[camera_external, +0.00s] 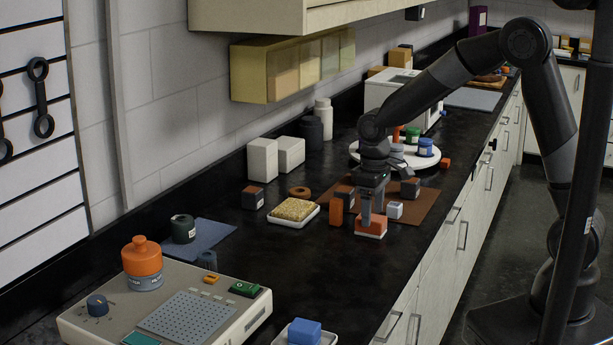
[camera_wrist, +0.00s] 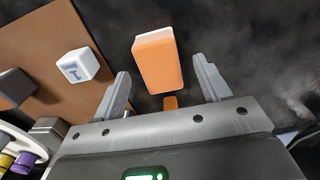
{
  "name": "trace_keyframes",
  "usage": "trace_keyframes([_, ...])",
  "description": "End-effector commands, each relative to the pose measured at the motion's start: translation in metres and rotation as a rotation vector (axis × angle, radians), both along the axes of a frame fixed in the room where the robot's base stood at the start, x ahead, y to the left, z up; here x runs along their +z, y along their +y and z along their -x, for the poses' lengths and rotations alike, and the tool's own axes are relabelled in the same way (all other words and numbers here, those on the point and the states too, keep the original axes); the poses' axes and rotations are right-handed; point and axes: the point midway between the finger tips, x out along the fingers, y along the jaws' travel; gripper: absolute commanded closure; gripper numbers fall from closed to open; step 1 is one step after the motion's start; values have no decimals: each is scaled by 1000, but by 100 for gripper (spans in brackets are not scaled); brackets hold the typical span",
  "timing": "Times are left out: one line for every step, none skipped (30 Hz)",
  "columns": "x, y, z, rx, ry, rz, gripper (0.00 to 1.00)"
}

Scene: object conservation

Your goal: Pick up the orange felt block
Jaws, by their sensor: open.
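An orange block with a white lower layer (camera_external: 371,229) lies on the black counter at the front edge of a brown mat. My gripper (camera_external: 372,213) points down just over it, jaws apart. In the wrist view, an orange block with a white end (camera_wrist: 157,62) shows between the two fingers of my gripper (camera_wrist: 161,72), with gaps on both sides. A smaller orange piece (camera_wrist: 170,102) shows behind it, partly hidden. A plain orange upright block (camera_external: 336,209) stands just left of my gripper. I cannot tell from texture which is felt.
A white cube with a mark (camera_external: 395,209) sits on the brown mat (camera_external: 418,205), close to the right of my gripper; it also shows in the wrist view (camera_wrist: 78,65). A tray with a yellow sponge-like pad (camera_external: 293,210) is to the left. A turntable with jars (camera_external: 365,158) stands behind.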

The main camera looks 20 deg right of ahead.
Motion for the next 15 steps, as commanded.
trace_keyframes([-9, 1, -1, 1, 2, 2, 31])
trace_keyframes([-13, 2, -1, 2, 2, 2, 31])
trace_keyframes([-19, 2, -1, 1, 2, 2, 31])
trace_keyframes([-22, 2, -1, 1, 1, 1, 31])
trace_keyframes([-25, 2, -1, 1, 1, 1, 31])
trace_keyframes([-27, 1, -1, 1, 1, 1, 31])
trace_keyframes([-29, 1, -1, 1, 1, 1, 31])
trace_keyframes([-30, 1, -1, 1, 0, 0, 31])
trace_keyframes([-30, 1, -1, 1, -1, -1, 31])
trace_keyframes([-30, 1, -2, 0, -1, -1, 31])
trace_keyframes([-30, 1, -2, 0, -1, -1, 31])
trace_keyframes([-30, 1, -2, 0, -1, -1, 31])
trace_keyframes([-30, 1, -2, 0, -1, -1, 31])
trace_keyframes([-30, 1, -2, 0, -1, -1, 31])
trace_keyframes([-30, 1, -2, 0, -1, -1, 33])
